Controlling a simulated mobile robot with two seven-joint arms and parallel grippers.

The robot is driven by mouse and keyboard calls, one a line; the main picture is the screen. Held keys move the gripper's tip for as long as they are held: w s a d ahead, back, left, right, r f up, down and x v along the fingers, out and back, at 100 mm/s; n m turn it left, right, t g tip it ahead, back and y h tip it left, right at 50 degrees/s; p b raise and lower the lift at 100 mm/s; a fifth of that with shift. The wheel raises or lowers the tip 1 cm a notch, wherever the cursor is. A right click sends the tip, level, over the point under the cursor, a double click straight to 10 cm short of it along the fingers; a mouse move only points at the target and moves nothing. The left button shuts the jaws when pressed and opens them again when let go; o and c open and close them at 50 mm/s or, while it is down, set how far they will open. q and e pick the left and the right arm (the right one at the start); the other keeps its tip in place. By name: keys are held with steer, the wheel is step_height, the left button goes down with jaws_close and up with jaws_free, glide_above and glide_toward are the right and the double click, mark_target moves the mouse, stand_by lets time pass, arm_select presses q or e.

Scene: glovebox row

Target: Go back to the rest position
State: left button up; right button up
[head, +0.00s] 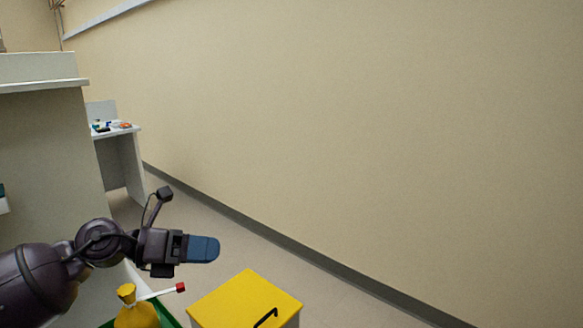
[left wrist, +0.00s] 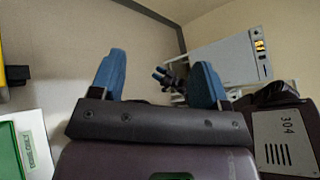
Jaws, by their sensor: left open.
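My left gripper (head: 204,249) comes in from the left in the head view, pointing right above the floor. Its blue fingers also show in the left wrist view (left wrist: 157,82), spread apart with nothing held between them. In the head view it is above and left of a box with a yellow lid (head: 245,299), apart from it. My right gripper is not identifiable in either view.
Below the left gripper are a yellow tied bag (head: 137,314), a stick with a red end (head: 180,288) and a green-rimmed container (head: 172,319). A desk (head: 122,132) with small items stands farther back. A beige wall (head: 380,120) closes the right side.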

arm_select(q)
steer(key=a+f+n+t+y, duration=0.45)
steer(key=f+n+t, duration=0.3)
steer(key=n, duration=0.85)
steer(key=a+f+n+t+y, duration=0.5)
steer(key=f+n, duration=0.4)
steer(key=n, duration=0.7)
steer(key=s+a+f+n+g+y, duration=0.1)
steer(key=s+f+n, duration=0.4)
steer(key=s+f, duration=0.5)
steer(key=s+a+f+n+g+y, duration=0.2)
steer(key=s+f+n+g+y, duration=0.2)
steer(key=s+f, duration=0.7)
steer(key=s, duration=0.3)
steer(key=shift+n, duration=0.4)
